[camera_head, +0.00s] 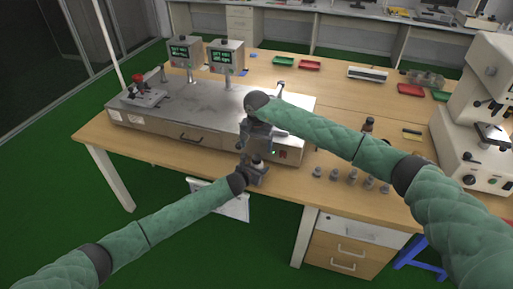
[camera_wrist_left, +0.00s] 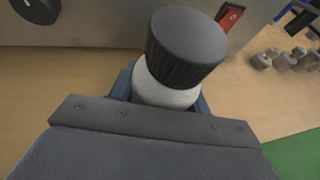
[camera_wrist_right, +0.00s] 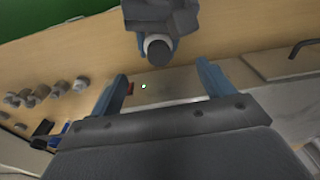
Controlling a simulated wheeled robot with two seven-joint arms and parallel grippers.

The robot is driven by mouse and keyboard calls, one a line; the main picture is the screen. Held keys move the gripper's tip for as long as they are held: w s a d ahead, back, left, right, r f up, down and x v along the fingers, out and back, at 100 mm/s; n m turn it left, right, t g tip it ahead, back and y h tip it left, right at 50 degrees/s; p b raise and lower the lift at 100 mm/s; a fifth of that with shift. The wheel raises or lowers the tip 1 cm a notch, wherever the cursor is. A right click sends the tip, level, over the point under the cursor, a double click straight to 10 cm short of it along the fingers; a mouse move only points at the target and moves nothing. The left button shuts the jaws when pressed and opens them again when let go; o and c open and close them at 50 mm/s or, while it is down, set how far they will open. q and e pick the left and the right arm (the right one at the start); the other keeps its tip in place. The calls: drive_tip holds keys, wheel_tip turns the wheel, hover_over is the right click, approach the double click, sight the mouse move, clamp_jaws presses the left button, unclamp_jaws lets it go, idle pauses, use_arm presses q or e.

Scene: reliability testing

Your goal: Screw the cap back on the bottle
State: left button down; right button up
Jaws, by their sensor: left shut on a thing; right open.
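A white bottle (camera_wrist_left: 165,90) stands between the blue fingers of my left gripper (camera_head: 258,174), which is shut on it. A black ribbed cap (camera_wrist_left: 187,42) sits on top of the bottle in the left wrist view; how tightly it is screwed on cannot be told. The cap also shows dark in the right wrist view (camera_wrist_right: 159,53), with a pale rim of the bottle around it. My right gripper (camera_wrist_right: 164,80) is open, with nothing between its fingers. In the head view, the right gripper (camera_head: 243,142) is above and slightly left of the bottle.
A grey metal machine (camera_head: 215,115) with two small displays stands behind the grippers on the wooden table (camera_head: 110,145). Several small grey weights (camera_head: 350,177) stand to the right near the front edge. A white microscope (camera_head: 462,140) is at far right.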

sight(257, 159)
wheel_tip(257, 159, up, 10)
drive_tip(key=shift+s, duration=0.4)
use_arm(q)
drive_tip(key=c, duration=0.6)
unclamp_jaws()
drive_tip(key=shift+s+a+r, duration=0.1)
drive_tip(key=shift+s+a, duration=0.2)
drive_tip(key=shift+s, duration=0.1)
drive_tip(key=shift+b+v, duration=1.15)
drive_tip(key=shift+v, duration=2.2)
use_arm(e)
drive_tip(key=shift+f, duration=1.15)
use_arm(q)
drive_tip(key=shift+r, duration=0.1)
